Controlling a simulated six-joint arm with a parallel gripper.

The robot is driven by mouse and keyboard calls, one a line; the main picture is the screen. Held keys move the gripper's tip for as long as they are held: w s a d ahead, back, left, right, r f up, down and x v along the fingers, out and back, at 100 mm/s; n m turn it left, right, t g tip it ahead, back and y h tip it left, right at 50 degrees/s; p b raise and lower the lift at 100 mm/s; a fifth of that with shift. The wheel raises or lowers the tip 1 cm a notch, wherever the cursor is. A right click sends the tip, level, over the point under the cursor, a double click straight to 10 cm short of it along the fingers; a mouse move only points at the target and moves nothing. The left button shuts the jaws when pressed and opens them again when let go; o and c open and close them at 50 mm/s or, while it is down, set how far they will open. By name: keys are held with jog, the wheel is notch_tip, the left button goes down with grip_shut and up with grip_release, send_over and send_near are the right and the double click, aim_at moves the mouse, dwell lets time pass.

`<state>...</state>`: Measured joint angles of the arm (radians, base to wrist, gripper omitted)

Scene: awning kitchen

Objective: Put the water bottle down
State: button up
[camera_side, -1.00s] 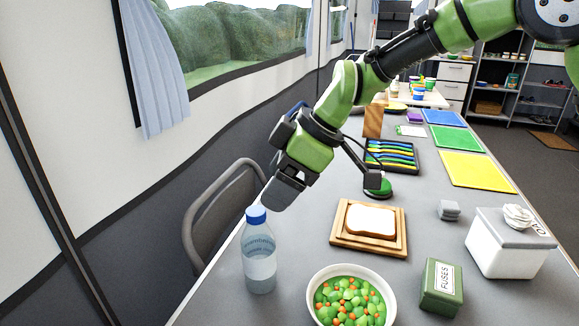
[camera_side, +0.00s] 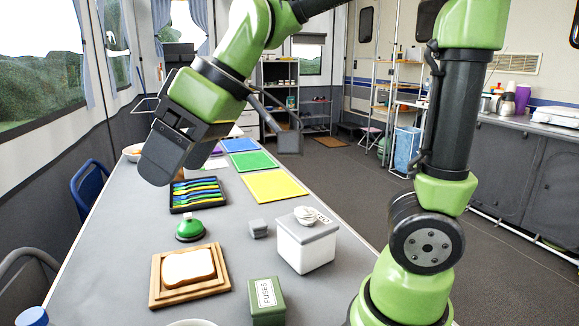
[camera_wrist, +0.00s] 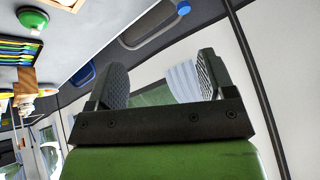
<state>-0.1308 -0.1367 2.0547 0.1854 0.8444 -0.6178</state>
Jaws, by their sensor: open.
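The water bottle shows only as its blue cap (camera_side: 32,317) at the bottom left corner of the side view; its body is cut off by the frame edge. A blue cap (camera_wrist: 183,7) also shows at the top edge of the wrist view, probably the same bottle. My gripper (camera_side: 157,165) is raised above the table, up and to the right of the bottle and clear of it. In the wrist view my two fingers (camera_wrist: 162,80) are spread apart with nothing between them.
On the grey table (camera_side: 110,235) are bread on a wooden board (camera_side: 222,287), a green bell (camera_side: 190,230), a cutlery tray (camera_side: 197,210), a small grey block (camera_side: 259,229), a white lidded box (camera_side: 305,252) and a green fuses box (camera_side: 267,300). A blue chair (camera_side: 90,195) stands left.

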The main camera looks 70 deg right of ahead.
jog(key=s+d+f+m+t+h, duration=0.1)
jog(key=s+d+m, duration=0.4)
jog(key=s, duration=0.7)
jog(key=m+h, duration=0.1)
jog(key=m, duration=0.1)
jog(key=shift+f+m+t, duration=0.2)
jog(key=shift+m+t, duration=0.1)
